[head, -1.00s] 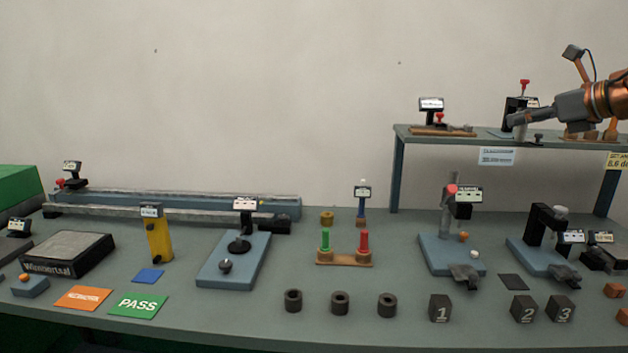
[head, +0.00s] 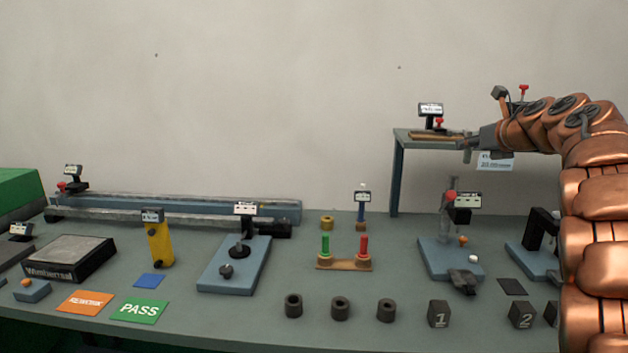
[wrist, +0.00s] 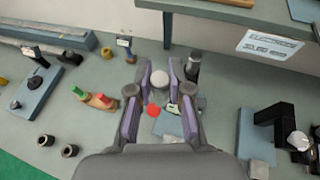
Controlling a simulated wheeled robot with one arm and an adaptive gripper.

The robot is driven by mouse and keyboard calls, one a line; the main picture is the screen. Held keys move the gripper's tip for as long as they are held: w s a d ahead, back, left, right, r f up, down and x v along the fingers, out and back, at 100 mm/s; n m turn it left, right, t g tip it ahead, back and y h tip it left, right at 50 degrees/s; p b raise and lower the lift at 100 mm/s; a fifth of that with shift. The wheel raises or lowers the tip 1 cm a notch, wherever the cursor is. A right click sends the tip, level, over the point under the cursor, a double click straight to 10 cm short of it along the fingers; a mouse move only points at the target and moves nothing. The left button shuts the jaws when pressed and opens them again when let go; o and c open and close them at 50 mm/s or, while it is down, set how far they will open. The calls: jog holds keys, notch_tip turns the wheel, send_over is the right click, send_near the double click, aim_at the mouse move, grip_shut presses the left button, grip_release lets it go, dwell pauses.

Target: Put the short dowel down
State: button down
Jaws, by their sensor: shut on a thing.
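My gripper (head: 474,145) is in front of the raised shelf's left part, above the bench, pointing left in the head view. It is shut on the short dowel (head: 467,156), a small grey cylinder hanging upright at the fingertips, clear of the bench. In the wrist view my gripper (wrist: 160,80) has its fingers on either side of a pale round end of the dowel (wrist: 160,78). My arm hides the right end of the bench and much of the shelf in the head view.
Below is a blue-based stand with a red knob (head: 451,194). To the left are a wooden rack (head: 345,263) with green and red pins, and several dark rings, one a ring (head: 340,309). Numbered block 1 (head: 438,314) and a dark square pad (head: 511,286) lie near the front.

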jog(key=w+a+f+m+h+p, duration=0.1)
jog(key=a+f+m+h, duration=0.15)
jog(key=a+f, duration=0.35)
jog(key=w+a+f+m+h+p, duration=0.1)
jog(key=a+f+m+h+p, duration=0.15)
jog(key=a+f, duration=0.45)
jog(key=s+a+f+h, duration=0.1)
jog(key=s+a+f, duration=0.2)
jog(key=s, duration=0.2)
jog(key=s+a+f+p, duration=0.1)
jog(key=s+a+f, duration=0.2)
jog(key=s, duration=0.3)
jog(key=shift+s+f+m+h+p, duration=0.3)
jog(key=shift+f+m+h, duration=0.1)
jog(key=shift+f, duration=0.4)
jog(key=shift+w, duration=0.1)
